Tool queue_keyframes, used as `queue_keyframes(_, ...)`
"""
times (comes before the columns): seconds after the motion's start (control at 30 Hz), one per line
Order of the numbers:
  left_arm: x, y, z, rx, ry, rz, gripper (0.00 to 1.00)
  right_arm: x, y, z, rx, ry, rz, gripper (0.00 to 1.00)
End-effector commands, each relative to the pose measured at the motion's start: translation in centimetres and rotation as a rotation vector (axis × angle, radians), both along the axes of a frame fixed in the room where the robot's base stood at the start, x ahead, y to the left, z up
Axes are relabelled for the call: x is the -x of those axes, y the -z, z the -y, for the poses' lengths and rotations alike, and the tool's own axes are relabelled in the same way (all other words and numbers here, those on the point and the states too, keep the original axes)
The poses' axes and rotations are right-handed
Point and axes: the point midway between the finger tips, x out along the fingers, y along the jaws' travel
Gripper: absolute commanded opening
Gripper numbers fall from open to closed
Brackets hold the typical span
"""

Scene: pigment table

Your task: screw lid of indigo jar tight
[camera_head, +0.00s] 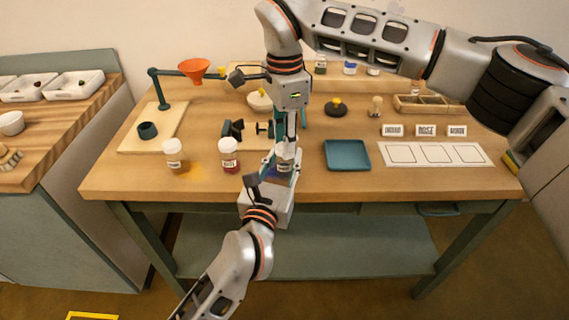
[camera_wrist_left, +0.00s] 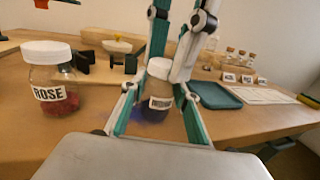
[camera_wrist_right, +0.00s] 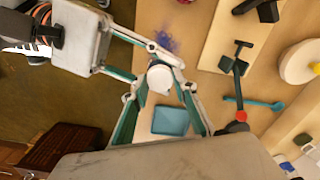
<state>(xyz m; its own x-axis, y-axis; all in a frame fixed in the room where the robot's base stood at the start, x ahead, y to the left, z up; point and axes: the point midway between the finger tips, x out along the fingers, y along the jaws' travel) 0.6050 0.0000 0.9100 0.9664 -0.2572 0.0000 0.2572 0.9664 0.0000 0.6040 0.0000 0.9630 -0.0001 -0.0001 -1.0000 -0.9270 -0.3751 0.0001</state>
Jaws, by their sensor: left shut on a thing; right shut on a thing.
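The indigo jar (camera_head: 284,166) stands near the table's front edge. In the left wrist view the jar (camera_wrist_left: 157,107) shows its label and a white lid (camera_wrist_left: 159,69). My left gripper (camera_head: 282,167) comes from the front and is shut on the jar body. My right gripper (camera_head: 287,146) points down from above and is shut on the lid; the right wrist view shows the white lid (camera_wrist_right: 160,79) between its fingers. The fingers partly hide the jar. I cannot tell how far the lid is turned.
The rose jar (camera_head: 229,159) and an amber-powder jar (camera_head: 173,158) stand to the left. A teal tray (camera_head: 347,155) lies close on the right, beside a white card (camera_head: 433,154). A stand with an orange funnel (camera_head: 194,69) is behind left. Blue powder (camera_wrist_right: 166,42) marks the table.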

Motion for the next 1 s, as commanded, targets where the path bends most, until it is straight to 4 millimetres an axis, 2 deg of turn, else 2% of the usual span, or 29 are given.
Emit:
queue_keyframes(0.17,0.01,0.07,0.01,0.000,0.000,-0.001,0.00,-0.06,-0.06,0.02,0.000,0.163,0.002,0.02)
queue_keyframes(1.0,0.01,0.08,0.01,-0.001,0.000,-0.002,0.00,-0.01,0.10,0.02,-0.002,1.668,0.002,0.02)
